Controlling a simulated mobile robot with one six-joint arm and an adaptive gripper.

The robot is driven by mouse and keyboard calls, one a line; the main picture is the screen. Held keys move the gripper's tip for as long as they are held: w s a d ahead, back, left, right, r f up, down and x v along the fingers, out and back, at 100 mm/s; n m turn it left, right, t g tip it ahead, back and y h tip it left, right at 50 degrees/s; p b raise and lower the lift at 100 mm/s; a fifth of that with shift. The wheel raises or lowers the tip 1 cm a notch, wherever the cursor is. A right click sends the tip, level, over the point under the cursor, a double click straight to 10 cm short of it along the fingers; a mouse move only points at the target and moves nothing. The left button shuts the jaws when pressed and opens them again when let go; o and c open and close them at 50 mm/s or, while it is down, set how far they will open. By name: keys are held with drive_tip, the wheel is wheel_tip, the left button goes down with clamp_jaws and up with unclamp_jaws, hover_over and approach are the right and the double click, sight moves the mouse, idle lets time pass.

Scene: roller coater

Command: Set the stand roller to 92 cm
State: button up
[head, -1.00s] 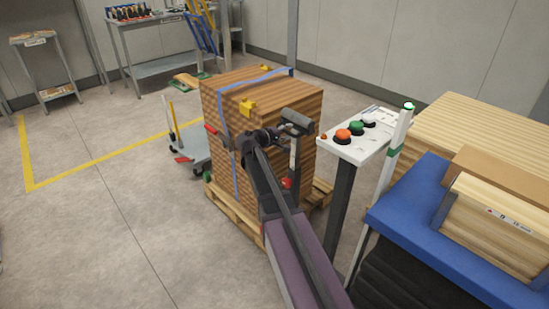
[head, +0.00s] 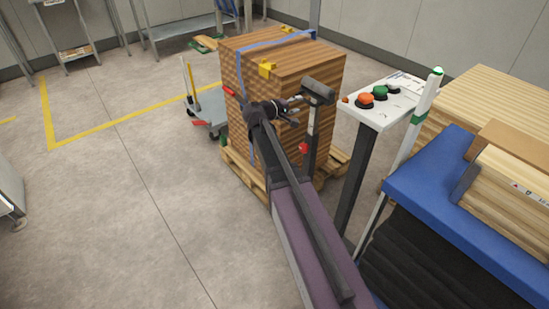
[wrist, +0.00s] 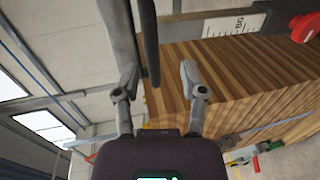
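The stand roller's dark grey roller (head: 318,91) sits on top of an upright post (head: 311,135) with a red knob (head: 304,148) in the head view. My gripper (head: 297,110) is just left of the roller and post, at about the roller's height. In the wrist view my gripper's two fingers (wrist: 158,78) are apart, and a long dark bar (wrist: 148,40), seemingly the roller, reaches between them. I cannot tell whether it touches them. The post's scale plate (wrist: 235,25) and the red knob (wrist: 303,28) show at the top right. The scale reading is too unclear to read.
A strapped wood stack (head: 250,90) on a pallet (head: 240,175) stands right behind the roller. A button pedestal (head: 375,115) and a blue-topped table (head: 430,200) with boards are at the right. Floor at the left (head: 110,200) is clear.

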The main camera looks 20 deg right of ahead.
drive_tip(key=p+v, duration=0.2)
drive_tip(key=v, duration=0.7)
drive_tip(key=s+a+f+m+g+y+p, duration=0.1)
drive_tip(key=s+a+f+g+y+p, duration=0.1)
drive_tip(key=s, duration=0.6)
drive_tip(key=s+a+f+m+g+y+p, duration=0.2)
drive_tip(key=s+y+p, duration=0.4)
drive_tip(key=s+y, duration=0.3)
drive_tip(key=shift+a+f+m+g+y, duration=0.35)
drive_tip(key=shift+a+f, duration=0.25)
drive_tip(key=shift+a, duration=0.7)
drive_tip(key=w+d+r+n+t+h+b, duration=0.2)
drive_tip(key=w+d+r+h+b, duration=0.1)
drive_tip(key=w+h, duration=0.3)
drive_tip(key=w+d+r+n+t+h+b, duration=0.1)
drive_tip(key=w+d+r+t+h+b, duration=0.1)
drive_tip(key=w, duration=0.9)
drive_tip(key=shift+d+r+n+t+h+b, duration=0.45)
drive_tip(key=shift+d+h+b, duration=0.4)
drive_tip(key=shift+h+b, duration=0.75)
